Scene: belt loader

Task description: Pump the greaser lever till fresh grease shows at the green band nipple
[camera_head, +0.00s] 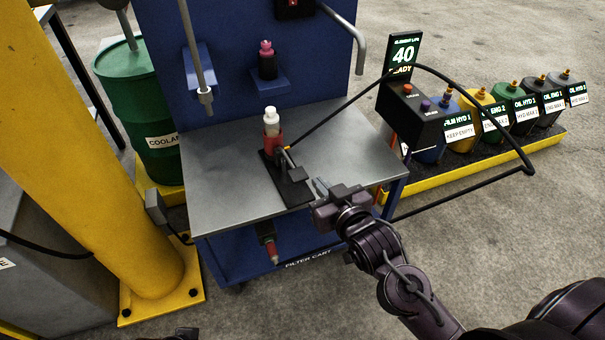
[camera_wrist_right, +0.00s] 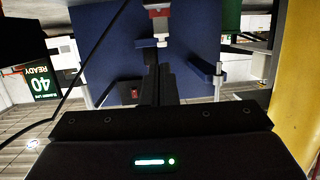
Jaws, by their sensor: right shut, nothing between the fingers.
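The greaser (camera_head: 272,135), a red body with a white top, stands on a black base plate (camera_head: 290,190) on the grey cart top. A small dark block with a brassy fitting sits at its side, and a black hose runs from there. I cannot make out which part is the lever. No green band nipple can be made out. My right gripper (camera_head: 321,187) is shut and empty, just right of the base plate's near end. In the wrist view its closed fingers (camera_wrist_right: 160,85) point towards a red and white part (camera_wrist_right: 158,22).
The blue filter cart (camera_head: 180,60) has a back panel with a small shelf and bottle (camera_head: 267,62). A yellow post (camera_head: 110,160) and green drum (camera_head: 135,105) stand left. A display reading 40 (camera_head: 403,54) and several labelled containers (camera_head: 490,118) stand right. The hose loops over the right side.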

